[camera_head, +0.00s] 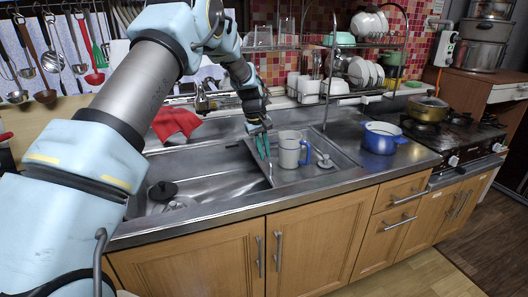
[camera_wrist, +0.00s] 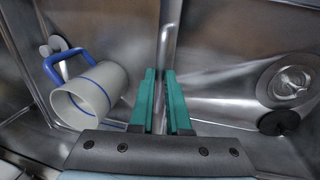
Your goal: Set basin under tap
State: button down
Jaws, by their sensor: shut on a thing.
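The basin (camera_head: 343,162) is a shallow steel tray over the right part of the sink. A grey mug (camera_head: 291,150) with blue bands and a blue handle stands in it, with a small whitish item (camera_head: 324,161) beside it. My gripper (camera_head: 264,156) points down at the basin's left side. In the wrist view, the green fingers (camera_wrist: 160,72) are shut on the basin's wall (camera_wrist: 167,42), with the mug (camera_wrist: 90,95) to their left. The tap (camera_head: 203,101) is behind the sink, left of my gripper and partly hidden by my arm.
The open sink (camera_head: 215,183) is left of the basin, with a black plug (camera_head: 162,190) inside. A red cloth (camera_head: 176,122) lies behind it. A blue pot (camera_head: 381,138) stands right of the basin.

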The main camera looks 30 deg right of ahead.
jog(key=shift+a, duration=0.1)
jog(key=w+a+b, duration=0.2)
jog(key=a, duration=1.3)
jog(key=w+a+b, duration=0.2)
jog(key=a, duration=1.4)
jog(key=shift+a, duration=0.3)
jog(key=c, duration=0.9)
grip_release()
jog(key=r, duration=0.3)
jog(key=a+r+b, duration=0.1)
jog(key=r, duration=0.3)
jog(key=a+r+b, duration=0.1)
jog(key=r, duration=0.2)
jog(key=shift+w+r, duration=0.1)
jog(key=shift+r, duration=0.25)
jog(key=s+a+f, duration=0.2)
jog(key=s+a, duration=0.1)
jog(key=s, duration=0.4)
jog(key=s+a+f+t+y, duration=0.1)
jog(key=s+a+f, duration=0.2)
jog(key=s, duration=0.5)
jog(key=s+a+f+y, duration=0.1)
jog(key=s+a+f, duration=0.1)
jog(key=s+a, duration=0.2)
jog(key=shift+s+f+t, duration=0.2)
jog(key=shift+s+t, duration=0.2)
jog(key=shift+s, duration=1.35)
